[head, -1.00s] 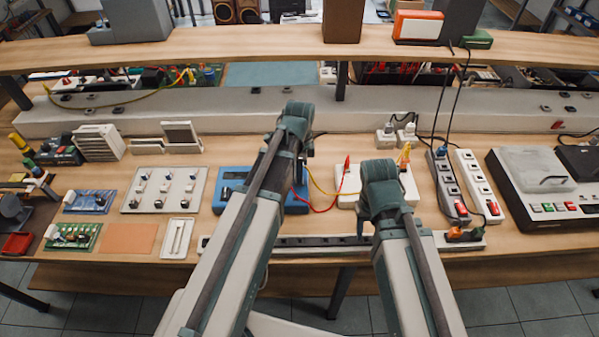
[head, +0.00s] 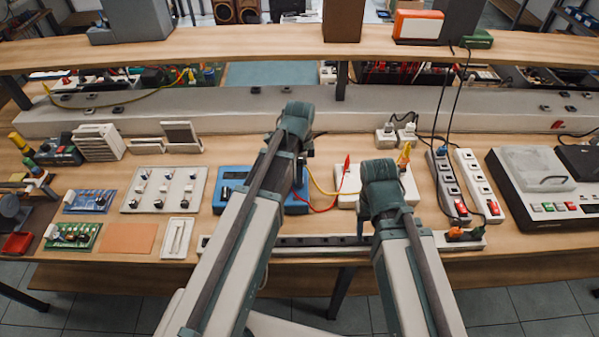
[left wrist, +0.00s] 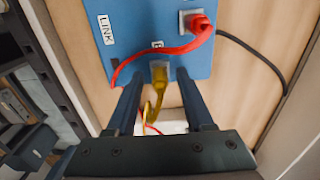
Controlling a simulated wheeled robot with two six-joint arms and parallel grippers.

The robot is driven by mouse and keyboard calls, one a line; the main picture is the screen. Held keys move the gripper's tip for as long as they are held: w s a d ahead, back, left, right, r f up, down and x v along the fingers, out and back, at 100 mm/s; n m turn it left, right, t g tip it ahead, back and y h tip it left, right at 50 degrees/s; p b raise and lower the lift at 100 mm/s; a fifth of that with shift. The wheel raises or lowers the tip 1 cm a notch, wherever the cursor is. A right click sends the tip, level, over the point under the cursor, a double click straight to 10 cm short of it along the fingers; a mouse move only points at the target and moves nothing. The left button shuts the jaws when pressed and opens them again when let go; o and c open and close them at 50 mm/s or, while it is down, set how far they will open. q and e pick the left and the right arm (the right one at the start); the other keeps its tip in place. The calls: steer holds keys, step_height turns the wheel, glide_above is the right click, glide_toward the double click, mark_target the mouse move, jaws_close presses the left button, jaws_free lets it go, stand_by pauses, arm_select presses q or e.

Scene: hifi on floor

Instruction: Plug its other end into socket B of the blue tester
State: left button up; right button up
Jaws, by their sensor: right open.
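The blue tester (head: 232,181) lies on the bench, partly hidden behind my left arm. In the left wrist view its face (left wrist: 135,25) shows a LINK label and a socket marked B. A yellow plug (left wrist: 160,76) sits at socket B and looks seated; its yellow lead curls towards me. My left gripper (left wrist: 159,74) has one finger on each side of the yellow plug, with gaps visible, so it is open around it. A red plug (left wrist: 200,22) is in the other socket. My right gripper (head: 382,200) is above the white box; its fingers are hidden.
Power strips (head: 478,186) stand further right. A grey switch panel (head: 165,188) is left of the tester. A shelf (head: 200,48) crosses behind.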

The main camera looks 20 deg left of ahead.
stand_by(0.3)
arm_select(q)
step_height(320, 180, up, 14)
steer(key=p, duration=1.4)
arm_select(e)
step_height(320, 180, up, 14)
arm_select(q)
step_height(320, 180, up, 5)
steer(key=p, duration=0.4)
steer(key=shift+f+p, duration=0.1)
steer(key=shift+p, duration=0.3)
arm_select(e)
step_height(320, 180, up, 5)
steer(key=shift+f, duration=0.1)
arm_select(q)
steer(key=shift+f, duration=0.1)
arm_select(e)
steer(key=shift+f, duration=0.1)
arm_select(q)
steer(key=s+d+f+n+y+b, duration=0.1)
steer(key=s+d+f+n+b, duration=0.9)
steer(key=s, duration=0.4)
steer(key=shift+s+d+f+n+b, duration=0.15)
steer(key=shift+d+n+b, duration=0.15)
steer(key=shift+n, duration=0.2)
arm_select(e)
step_height(320, 180, down, 10)
steer(key=shift+f, duration=0.2)
